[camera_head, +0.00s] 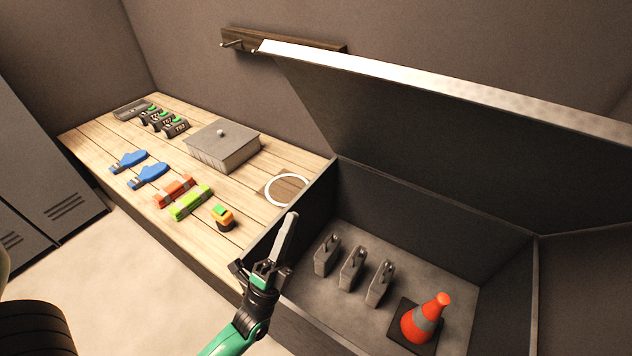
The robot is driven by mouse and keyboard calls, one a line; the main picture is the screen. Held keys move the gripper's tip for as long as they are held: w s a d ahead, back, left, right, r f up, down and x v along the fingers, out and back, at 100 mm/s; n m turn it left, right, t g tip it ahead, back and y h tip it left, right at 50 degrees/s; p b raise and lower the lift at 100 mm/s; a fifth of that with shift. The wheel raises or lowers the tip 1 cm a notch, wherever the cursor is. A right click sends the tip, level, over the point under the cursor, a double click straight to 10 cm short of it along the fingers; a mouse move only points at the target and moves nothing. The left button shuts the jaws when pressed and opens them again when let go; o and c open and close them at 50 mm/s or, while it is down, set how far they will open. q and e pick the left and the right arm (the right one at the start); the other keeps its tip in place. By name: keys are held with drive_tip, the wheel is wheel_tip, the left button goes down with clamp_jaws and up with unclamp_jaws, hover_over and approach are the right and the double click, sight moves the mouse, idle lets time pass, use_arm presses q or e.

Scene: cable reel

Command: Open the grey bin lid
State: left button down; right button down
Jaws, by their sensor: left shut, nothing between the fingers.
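The large grey bin (300,322) stands at the right, and its lid (420,130) is raised, leaning back toward the wall. Its inside is in plain view. It holds several things: grey padlock-like blocks with shackles (353,270) in a row and an orange cone (426,318) with a grey band on a dark base. My left gripper (287,240) is shut and empty, pointing up above the bin's left front edge, well below the lid and apart from it. My right gripper is not in view.
A wooden bench (95,140) to the left bears a grey lidded box (222,146), blue gloves (148,176), red and green bundles (190,202), an orange-yellow item (222,217), dark devices (165,121) and a white ring (287,204). A peg rail (300,41) is on the wall.

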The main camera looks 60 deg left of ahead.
use_arm(q)
drive_tip(key=p+x, duration=0.3)
drive_tip(key=x, duration=1.1)
